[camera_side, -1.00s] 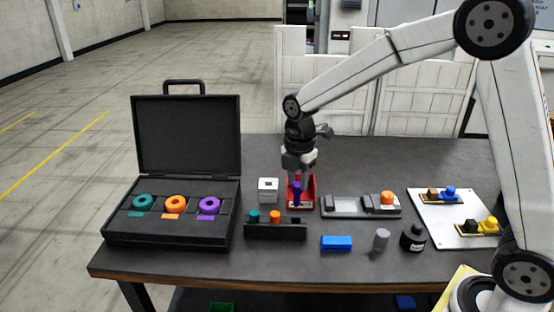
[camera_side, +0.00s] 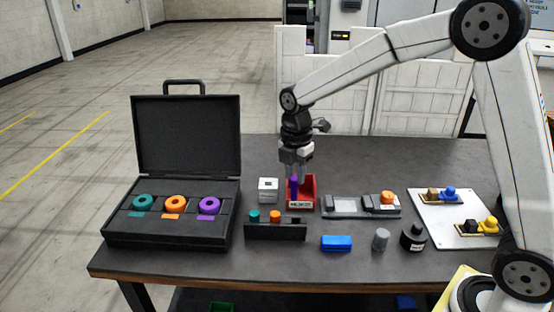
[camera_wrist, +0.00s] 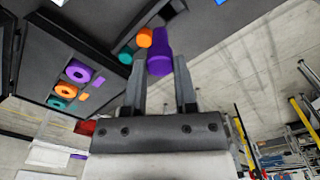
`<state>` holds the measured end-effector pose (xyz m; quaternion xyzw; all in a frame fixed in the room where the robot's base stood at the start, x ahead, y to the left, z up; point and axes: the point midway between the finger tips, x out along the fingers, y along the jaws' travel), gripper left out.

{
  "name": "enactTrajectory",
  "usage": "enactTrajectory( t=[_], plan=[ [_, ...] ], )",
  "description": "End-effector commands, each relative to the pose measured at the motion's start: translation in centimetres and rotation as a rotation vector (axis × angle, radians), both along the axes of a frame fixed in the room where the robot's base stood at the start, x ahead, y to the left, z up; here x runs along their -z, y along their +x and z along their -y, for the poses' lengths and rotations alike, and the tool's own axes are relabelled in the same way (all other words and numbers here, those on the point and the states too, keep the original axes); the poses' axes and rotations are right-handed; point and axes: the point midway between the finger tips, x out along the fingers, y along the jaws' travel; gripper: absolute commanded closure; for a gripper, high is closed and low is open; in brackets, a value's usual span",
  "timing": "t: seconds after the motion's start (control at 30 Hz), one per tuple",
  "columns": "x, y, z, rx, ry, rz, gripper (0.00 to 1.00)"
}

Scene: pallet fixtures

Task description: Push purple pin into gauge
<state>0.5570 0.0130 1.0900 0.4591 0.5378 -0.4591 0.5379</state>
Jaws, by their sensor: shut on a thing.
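The purple pin (camera_side: 294,187) is held upright in my gripper (camera_side: 295,174), in front of or over the red bin's left part; I cannot tell if it touches the bin. In the wrist view the purple pin (camera_wrist: 159,52) sits between the two fingers of my gripper (camera_wrist: 160,60), which are shut on it. A small white block (camera_side: 268,190) with a dark hole in its top stands just left of the pin. It may be the gauge, but no label shows this. The pin's lower end is hard to make out.
A red bin (camera_side: 308,190) stands behind the pin. A black rack (camera_side: 275,231) with teal and orange pins is in front. An open black case (camera_side: 222,233) with rings lies left.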

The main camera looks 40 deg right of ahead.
Motion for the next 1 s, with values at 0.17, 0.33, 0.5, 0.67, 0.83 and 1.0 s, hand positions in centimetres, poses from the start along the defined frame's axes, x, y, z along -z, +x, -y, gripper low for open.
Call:
enactTrajectory(
  t=[0.17,0.33,0.5,0.67,0.83,1.0],
  plan=[
    [-0.3,2.2,0.4,0.001,0.0,0.0,1.0],
    [-0.6,4.8,1.0,0.001,0.0,0.0,1.0],
    [-0.9,7.4,1.8,0.001,-0.001,0.001,1.0],
    [-1.1,9.6,2.4,0.001,-0.001,0.0,1.0],
    [-1.2,11.8,3.3,0.001,-0.001,0.0,1.0],
    [-1.3,13.5,4.0,0.0,-0.002,0.001,1.0]
  ],
)
